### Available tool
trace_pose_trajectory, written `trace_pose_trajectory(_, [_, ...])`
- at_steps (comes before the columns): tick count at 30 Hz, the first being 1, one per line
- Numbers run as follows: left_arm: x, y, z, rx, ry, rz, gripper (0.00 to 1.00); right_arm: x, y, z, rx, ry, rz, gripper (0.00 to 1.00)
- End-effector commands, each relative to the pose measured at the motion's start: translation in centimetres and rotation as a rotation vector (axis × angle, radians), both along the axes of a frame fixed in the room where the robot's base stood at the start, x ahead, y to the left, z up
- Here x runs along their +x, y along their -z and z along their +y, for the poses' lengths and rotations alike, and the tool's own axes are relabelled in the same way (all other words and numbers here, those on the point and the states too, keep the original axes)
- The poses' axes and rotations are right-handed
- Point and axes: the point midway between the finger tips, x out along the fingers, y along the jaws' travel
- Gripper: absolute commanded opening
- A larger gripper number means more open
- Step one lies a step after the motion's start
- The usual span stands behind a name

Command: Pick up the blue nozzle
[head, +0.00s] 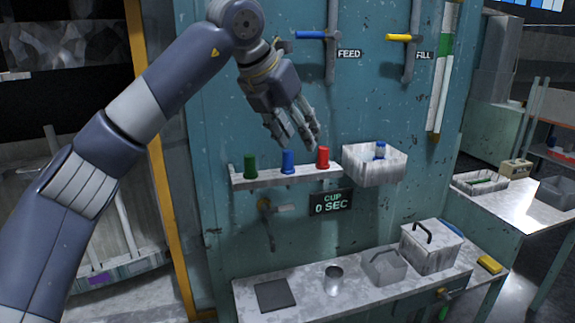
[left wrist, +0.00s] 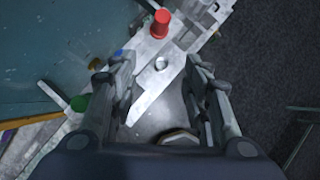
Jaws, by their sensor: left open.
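The blue nozzle (head: 288,162) stands upright on a wall shelf (head: 262,181), between a green nozzle (head: 250,166) on the left and a red nozzle (head: 322,158) on the right. My left gripper (head: 298,142) is open and empty, fingers pointing down, and shows just above the blue and red nozzles. Its distance out from the wall is hard to tell. In the left wrist view, the red nozzle (left wrist: 160,24) and green nozzle (left wrist: 79,103) lie outside the open fingers (left wrist: 158,75). The left finger hides most of the blue nozzle there. My right gripper is not in view.
A white bin (head: 375,172) holding a blue-and-white item hangs right of the shelf. FEED (head: 311,35) and FILL (head: 400,38) levers are above. A bench below bears a metal cup (head: 333,280), a dark pad (head: 275,295) and a lidded box (head: 432,250).

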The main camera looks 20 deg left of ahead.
Motion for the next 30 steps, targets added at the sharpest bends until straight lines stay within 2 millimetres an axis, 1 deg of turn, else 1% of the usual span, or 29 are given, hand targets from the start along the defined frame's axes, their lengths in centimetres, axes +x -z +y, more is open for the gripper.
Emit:
trace_pose_trajectory(1, [-0.2,-1.1,1.8,0.036,-0.048,-0.001,0.43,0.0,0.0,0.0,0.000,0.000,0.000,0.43])
trace_pose_trajectory(3, [-0.5,-1.8,3.4,0.068,-0.094,0.005,0.43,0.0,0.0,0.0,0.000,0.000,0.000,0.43])
trace_pose_trajectory(6, [-0.4,-1.8,4.3,0.088,-0.121,0.013,0.43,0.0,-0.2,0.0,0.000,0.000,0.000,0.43])
trace_pose_trajectory(15, [1.9,1.8,3.9,0.089,-0.120,0.014,0.43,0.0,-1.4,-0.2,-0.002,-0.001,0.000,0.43])
trace_pose_trajectory(19, [2.3,2.5,3.8,0.088,-0.121,0.012,0.43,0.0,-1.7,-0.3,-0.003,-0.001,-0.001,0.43])
trace_pose_trajectory(22, [3.0,3.2,3.7,0.087,-0.119,0.015,0.43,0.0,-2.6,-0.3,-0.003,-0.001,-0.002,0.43])
trace_pose_trajectory(26, [4.0,4.6,3.6,0.089,-0.119,0.015,0.43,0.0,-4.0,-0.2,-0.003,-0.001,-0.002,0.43])
trace_pose_trajectory(27, [4.3,5.2,3.5,0.088,-0.118,0.016,0.43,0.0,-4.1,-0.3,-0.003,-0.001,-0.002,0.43])
trace_pose_trajectory(30, [4.9,6.2,3.4,0.088,-0.118,0.014,0.43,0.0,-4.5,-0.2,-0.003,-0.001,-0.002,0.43])
